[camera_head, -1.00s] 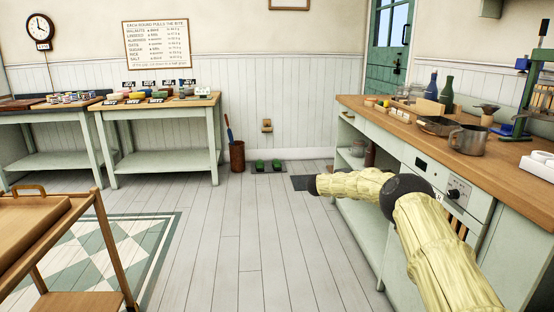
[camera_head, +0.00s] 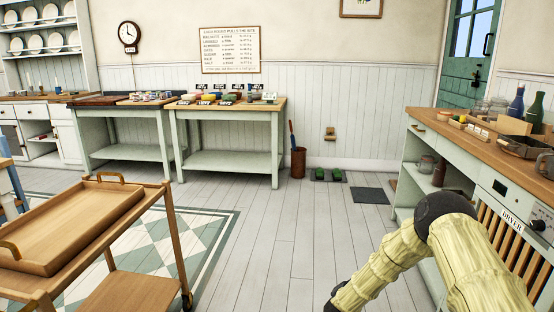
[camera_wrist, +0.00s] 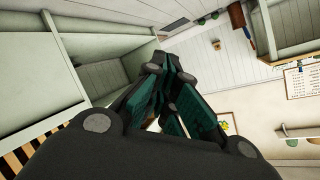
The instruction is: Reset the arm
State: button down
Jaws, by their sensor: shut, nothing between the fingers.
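My gripper (camera_wrist: 168,72) is shut and empty in the wrist view, its dark fingers with teal pads drawn together. My pale yellow arm (camera_head: 455,250) shows at the lower right of the head view, bent at a dark joint. Its far part slopes down and left to the bottom edge, over the floor in front of the right counter. The gripper itself is out of sight in the head view.
The right counter (camera_head: 462,137) with open shelves and a dryer front stands close beside my arm. A wooden trolley (camera_head: 142,185) stands at the left. Tables (camera_head: 275,103) with small goods line the back wall. The middle floor (camera_head: 255,235) is clear.

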jog(key=s+a+f+n+g+y, duration=0.15)
jog(key=s+f, duration=0.25)
jog(key=s, duration=0.5)
jog(key=s+a+f+n+g+y, duration=0.1)
jog(key=s+a+f+n+y, duration=0.2)
jog(key=s, duration=0.5)
jog(key=s+a+f+n+g+y, duration=0.1)
jog(key=s+a+f+n+g, duration=0.15)
jog(key=s+f, duration=0.45)
jog(key=s+d+r+n+g, duration=0.1)
jog(key=s+r+n+g, duration=0.25)
jog(key=s, duration=1.55)
jog(key=s+d+r+n+g, duration=0.15)
jog(key=s+g, duration=0.25)
jog(key=s, duration=1.4)
notch_tip(320, 180, up, 25)
jog(key=p, duration=2.6)
jog(key=shift+a+r+n+y, duration=0.2)
jog(key=shift+a+n+y, duration=0.15)
jog(key=shift+n, duration=0.05)
